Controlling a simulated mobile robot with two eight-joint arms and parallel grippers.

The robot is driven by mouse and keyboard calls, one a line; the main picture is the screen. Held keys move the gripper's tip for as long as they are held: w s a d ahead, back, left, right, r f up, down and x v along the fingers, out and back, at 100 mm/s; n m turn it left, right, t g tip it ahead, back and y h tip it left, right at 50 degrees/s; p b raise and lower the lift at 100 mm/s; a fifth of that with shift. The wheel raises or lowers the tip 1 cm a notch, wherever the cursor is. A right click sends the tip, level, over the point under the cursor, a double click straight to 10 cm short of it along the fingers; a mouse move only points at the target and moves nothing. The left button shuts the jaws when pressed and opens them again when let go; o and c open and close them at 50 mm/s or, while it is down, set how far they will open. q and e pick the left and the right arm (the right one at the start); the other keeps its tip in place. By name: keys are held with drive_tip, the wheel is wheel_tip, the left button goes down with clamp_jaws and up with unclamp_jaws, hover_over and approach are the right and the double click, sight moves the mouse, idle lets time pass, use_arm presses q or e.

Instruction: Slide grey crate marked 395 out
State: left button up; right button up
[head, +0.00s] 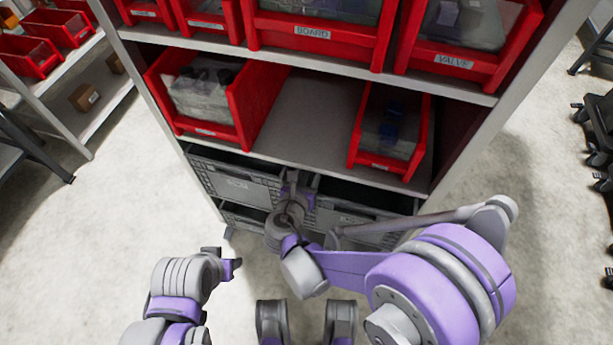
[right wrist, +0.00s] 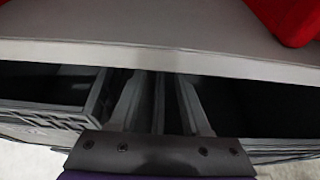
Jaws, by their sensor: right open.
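Grey crates sit on the low shelf level in the head view. One is at the left (head: 238,184) and one at the right (head: 348,217); their labels are too small to read. My right gripper (head: 300,182) is open at the crate fronts, near the gap between these two. In the right wrist view the left crate (right wrist: 45,118) and the right crate (right wrist: 285,152) show on either side of the gripper. I cannot tell whether the fingers touch a crate. My left gripper (head: 226,262) is apart from the rack, low at left; its jaw gap is unclear.
A shelf board (head: 300,125) lies just above the crates and my right gripper. It carries a red bin at left (head: 248,100) and another at right (head: 360,160). More red bins stand above. Floor is clear at left (head: 130,205).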

clamp_jaws()
idle(1.4)
